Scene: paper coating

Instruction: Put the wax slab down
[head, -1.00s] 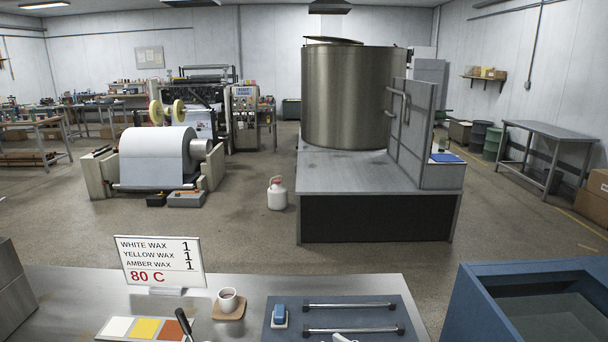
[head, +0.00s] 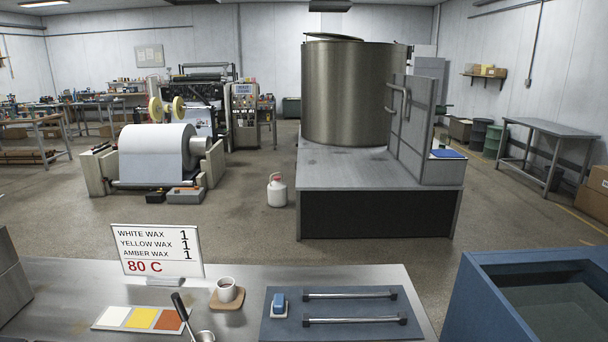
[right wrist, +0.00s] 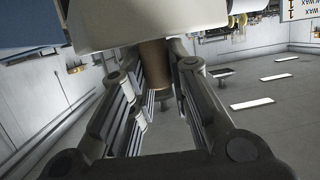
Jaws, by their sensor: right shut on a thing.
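In the right wrist view my right gripper (right wrist: 150,78) is shut on a cream-white wax slab (right wrist: 140,22), which fills the top middle of that picture. The slab hides much of what lies behind it, and its lower face and any contact with a surface cannot be made out. Neither my right gripper nor the slab shows in the head view. My left gripper is in neither view.
The steel table (head: 242,304) holds a wax sign (head: 157,251), a colour card (head: 142,318), a cup on a coaster (head: 226,291) and a blue mat (head: 285,332) with two bar handles. A blue bin (head: 478,292) stands at right.

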